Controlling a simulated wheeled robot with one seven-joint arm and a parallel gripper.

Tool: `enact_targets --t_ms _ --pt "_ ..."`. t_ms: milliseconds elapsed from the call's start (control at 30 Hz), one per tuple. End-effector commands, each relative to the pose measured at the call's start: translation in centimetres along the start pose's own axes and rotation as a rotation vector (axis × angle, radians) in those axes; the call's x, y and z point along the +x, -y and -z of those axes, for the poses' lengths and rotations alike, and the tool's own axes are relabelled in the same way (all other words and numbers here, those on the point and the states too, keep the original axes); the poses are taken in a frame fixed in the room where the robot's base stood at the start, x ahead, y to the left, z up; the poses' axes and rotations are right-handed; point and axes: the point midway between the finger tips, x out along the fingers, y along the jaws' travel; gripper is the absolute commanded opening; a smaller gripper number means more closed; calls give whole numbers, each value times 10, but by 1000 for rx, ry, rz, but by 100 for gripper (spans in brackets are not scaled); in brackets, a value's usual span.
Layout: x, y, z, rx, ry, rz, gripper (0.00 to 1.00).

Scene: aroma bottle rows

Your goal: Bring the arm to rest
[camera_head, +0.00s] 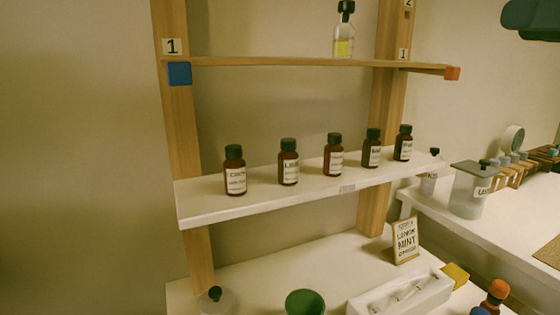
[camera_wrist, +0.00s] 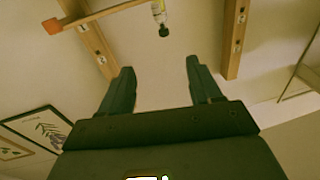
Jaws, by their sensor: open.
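My gripper (camera_wrist: 160,78) shows in the wrist view with its two dark fingers spread wide apart. Nothing is between them. The wrist view is upside down, with the shelf posts and a dark-capped bottle (camera_wrist: 160,14) beyond the fingertips, apart from them. In the head view, a clear bottle with yellow liquid (camera_head: 343,40) stands upright on the upper wooden shelf (camera_head: 270,61). Several brown bottles with dark caps, such as the leftmost one (camera_head: 235,174), stand in a row on the white middle shelf (camera_head: 210,210).
On the lower white surface are a green cup (camera_head: 305,302), a white tray (camera_head: 410,296) and a mint sign (camera_head: 405,241). A side counter (camera_head: 475,230) at right holds a grey-lidded container (camera_head: 468,195). Framed pictures (camera_wrist: 38,130) hang on the wall.

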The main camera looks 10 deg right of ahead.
Motion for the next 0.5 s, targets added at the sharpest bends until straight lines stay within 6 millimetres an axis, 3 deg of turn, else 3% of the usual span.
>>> enact_targets --t_ms 367,500 --pt "11 -7 -27 131 -124 -18 63" --pt "16 -12 -51 214 -189 -46 63"
